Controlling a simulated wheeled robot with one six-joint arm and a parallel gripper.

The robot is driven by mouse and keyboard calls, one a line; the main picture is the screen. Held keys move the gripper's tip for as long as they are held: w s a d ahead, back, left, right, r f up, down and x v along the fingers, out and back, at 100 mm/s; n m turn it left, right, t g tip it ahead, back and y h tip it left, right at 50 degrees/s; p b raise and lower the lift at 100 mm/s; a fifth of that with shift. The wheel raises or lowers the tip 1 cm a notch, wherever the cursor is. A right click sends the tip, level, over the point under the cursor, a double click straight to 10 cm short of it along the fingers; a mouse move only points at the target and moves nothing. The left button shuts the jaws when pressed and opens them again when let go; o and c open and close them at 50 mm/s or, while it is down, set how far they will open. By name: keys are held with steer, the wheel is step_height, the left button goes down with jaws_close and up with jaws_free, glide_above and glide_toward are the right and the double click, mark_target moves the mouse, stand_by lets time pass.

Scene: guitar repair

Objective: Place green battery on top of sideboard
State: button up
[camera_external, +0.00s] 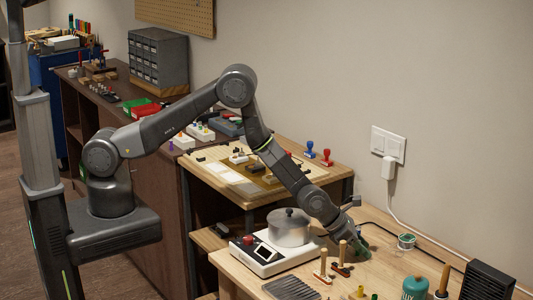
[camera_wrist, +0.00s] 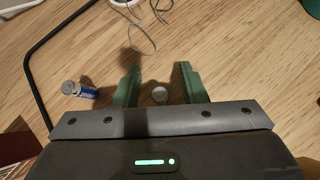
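My gripper (camera_wrist: 159,72) points down at the light wooden workbench (camera_wrist: 225,30) with its two green fingers apart. A small round silver-grey end (camera_wrist: 159,94) shows between the fingers, with visible space on both sides. It could be a battery standing upright seen from above, but its side colour is hidden. A blue and silver battery (camera_wrist: 79,89) lies left of the fingers. The dark brown sideboard (camera_external: 160,182) stands at the back left.
Wooden-handled tools (camera_external: 343,250), a solder spool (camera_external: 407,241) and a teal container (camera_external: 415,288) are nearby. The sideboard top holds a drawer cabinet (camera_external: 158,60) and red and green trays (camera_external: 145,109).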

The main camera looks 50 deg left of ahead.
jaws_close()
stand_by(0.3)
step_height(320, 180, up, 10)
steer(key=p, duration=0.2)
steer(key=w+a+r+n+t+y, duration=0.1)
steer(key=w+a+r+n+y, duration=0.2)
steer(key=a, duration=1.1)
steer(key=w+a+r+n+t+y, duration=0.1)
steer(key=w+a+r+n, duration=0.3)
steer(key=a, duration=1)
steer(key=s+a+r+n+y, duration=0.1)
steer(key=s+a+r+y, duration=0.1)
steer(key=a, duration=0.9)
steer(key=s+a+r+n+y, duration=0.1)
steer(key=s+a+r+n, duration=0.1)
steer(key=a, duration=0.9)
steer(key=s+r, duration=0.1)
steer(key=s, duration=0.1)
steer(key=shift+s+a+n+g+y, duration=0.3)
steer(key=shift+a+y, duration=0.1)
